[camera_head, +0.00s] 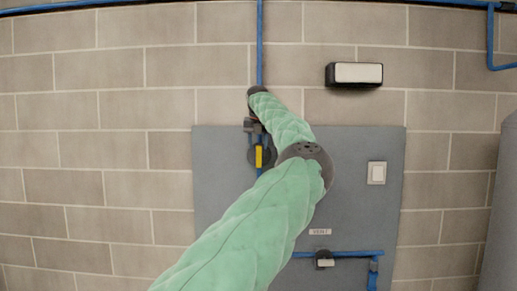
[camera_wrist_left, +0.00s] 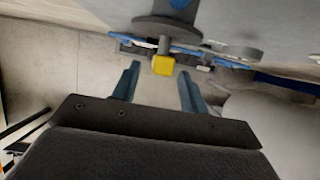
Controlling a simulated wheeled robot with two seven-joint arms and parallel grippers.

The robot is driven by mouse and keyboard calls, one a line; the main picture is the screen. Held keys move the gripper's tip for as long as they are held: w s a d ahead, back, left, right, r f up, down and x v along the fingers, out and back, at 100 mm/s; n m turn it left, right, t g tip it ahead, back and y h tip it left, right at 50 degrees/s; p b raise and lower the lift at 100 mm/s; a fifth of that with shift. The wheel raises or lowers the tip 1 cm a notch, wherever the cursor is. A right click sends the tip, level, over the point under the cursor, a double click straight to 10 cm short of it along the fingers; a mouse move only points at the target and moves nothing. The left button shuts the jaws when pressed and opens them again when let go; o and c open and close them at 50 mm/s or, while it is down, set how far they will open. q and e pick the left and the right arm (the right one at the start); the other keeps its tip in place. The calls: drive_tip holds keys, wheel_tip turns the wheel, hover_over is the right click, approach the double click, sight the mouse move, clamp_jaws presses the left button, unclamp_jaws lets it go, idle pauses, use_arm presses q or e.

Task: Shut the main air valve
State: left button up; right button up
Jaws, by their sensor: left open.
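The main air valve has a yellow lever (camera_head: 259,157) on a dark round body, on the blue vertical pipe (camera_head: 260,45) in front of the grey wall panel. The lever hangs upright, in line with the pipe. In the wrist view the yellow lever end (camera_wrist_left: 163,66) lies just beyond and between my left fingertips. My left gripper (camera_wrist_left: 159,82) is open, with two blue fingers apart and nothing held. My right gripper is out of view.
The grey panel (camera_head: 352,225) carries a white switch (camera_head: 376,173) at right and a small label (camera_head: 320,231). A blue pipe with a fitting (camera_head: 324,260) runs along its lower part. A black-and-white lamp (camera_head: 354,74) is above. A grey column (camera_head: 502,210) stands at far right.

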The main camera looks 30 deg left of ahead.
sight(259, 154)
use_arm(q)
drive_tip(key=w+f, duration=0.2)
drive_tip(key=shift+a+f+p, duration=0.2)
drive_tip(key=shift+f+p, duration=0.15)
drive_tip(key=shift+p, duration=0.05)
drive_tip(key=shift+w+a+f, duration=0.1)
drive_tip(key=shift+f, duration=0.2)
drive_tip(key=shift+s+a+f, duration=0.1)
drive_tip(key=shift+s, duration=0.3)
drive_tip(key=shift+w+f, duration=0.2)
drive_tip(key=shift+w, duration=0.05)
clamp_jaws()
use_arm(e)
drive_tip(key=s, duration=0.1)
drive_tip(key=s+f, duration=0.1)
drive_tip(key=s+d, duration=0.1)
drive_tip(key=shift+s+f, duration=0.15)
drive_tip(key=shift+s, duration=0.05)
